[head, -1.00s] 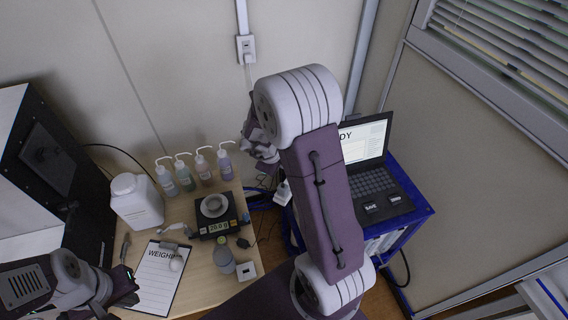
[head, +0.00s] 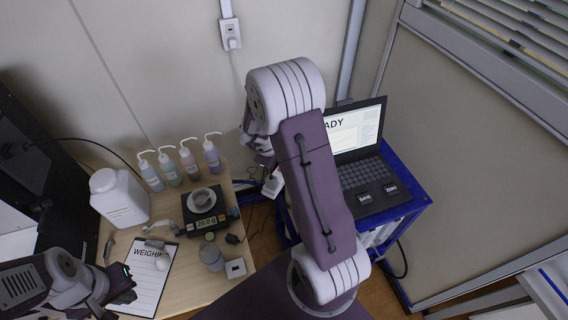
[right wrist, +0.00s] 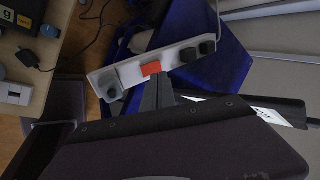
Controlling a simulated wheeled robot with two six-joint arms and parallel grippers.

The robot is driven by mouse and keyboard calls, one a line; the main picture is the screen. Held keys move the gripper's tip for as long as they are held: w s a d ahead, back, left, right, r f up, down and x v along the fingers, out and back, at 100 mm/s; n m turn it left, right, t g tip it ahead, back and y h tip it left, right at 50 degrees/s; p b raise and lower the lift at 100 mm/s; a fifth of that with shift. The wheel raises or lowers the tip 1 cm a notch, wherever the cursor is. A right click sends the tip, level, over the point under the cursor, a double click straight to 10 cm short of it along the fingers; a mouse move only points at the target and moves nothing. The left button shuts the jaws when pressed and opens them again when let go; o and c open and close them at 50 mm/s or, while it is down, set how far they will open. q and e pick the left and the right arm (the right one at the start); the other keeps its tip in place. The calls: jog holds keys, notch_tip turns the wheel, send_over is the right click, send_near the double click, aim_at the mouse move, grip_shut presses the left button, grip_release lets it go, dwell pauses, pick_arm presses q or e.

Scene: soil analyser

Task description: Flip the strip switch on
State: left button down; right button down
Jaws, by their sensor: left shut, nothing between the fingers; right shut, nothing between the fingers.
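The white power strip (right wrist: 155,65) lies diagonally in the right wrist view, with a red switch (right wrist: 151,68) near its middle. It shows partly in the head view (head: 272,184), beside my right arm. My right gripper (right wrist: 158,84) is shut and empty, its fingertips close to the red switch's lower edge in the picture. I cannot tell whether they touch it or which way the switch is tipped. In the head view my right arm hides much of this area.
Plugs (right wrist: 208,45) sit in the strip. A blue cart (head: 418,207) carrying a laptop (head: 362,172) stands right of my right arm. The wooden table (head: 190,287) holds bottles (head: 171,168), a scale (head: 203,222) and a white jug (head: 119,199). Cables hang between table and cart.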

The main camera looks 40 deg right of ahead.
jog(key=x, duration=0.3)
jog(key=shift+f+b, duration=0.25)
jog(key=shift+b, duration=0.15)
jog(key=shift+w+d+f, duration=0.15)
jog(key=shift+f, duration=0.45)
jog(key=shift+w+d+f, duration=0.1)
jog(key=shift+d+f, duration=0.1)
jog(key=shift+d, duration=0.1)
jog(key=shift+f, duration=0.2)
